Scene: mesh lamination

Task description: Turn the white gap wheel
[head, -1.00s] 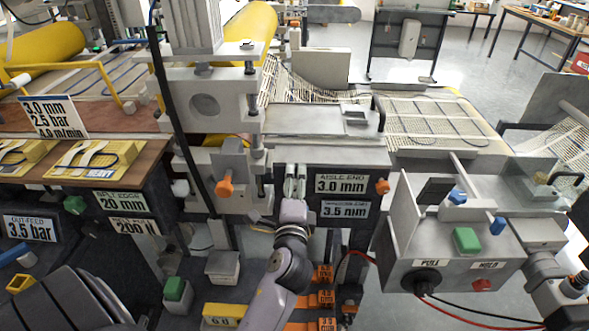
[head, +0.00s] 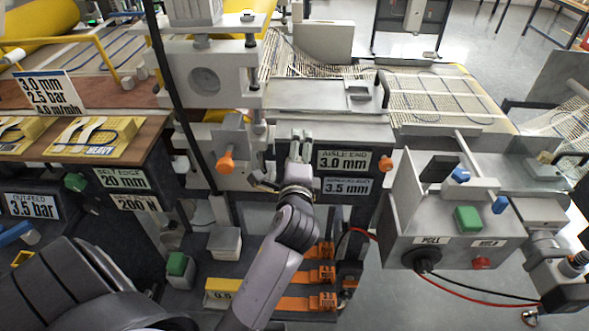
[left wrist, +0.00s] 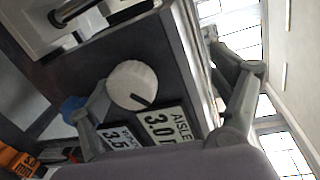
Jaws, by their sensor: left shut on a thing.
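The white gap wheel (left wrist: 133,85) is a round knob with a black mark on its rim, on the dark panel (left wrist: 172,60) in the left wrist view. In the head view the wheel is largely hidden behind my left gripper (head: 300,146), which is at the panel's upper left part. My left gripper is shut on the wheel. In the left wrist view one finger lies along the wheel's edge. The label AISLE END 3.0 mm (head: 343,161) is right of the gripper, with a 3.5 mm label (head: 347,186) below it. My right gripper is not seen.
Orange knobs (head: 225,163) (head: 386,164) flank the panel. A grey control box (head: 455,228) with a green button (head: 467,218) stands to the right, trailing red and black cables. The mesh (head: 437,100) lies behind.

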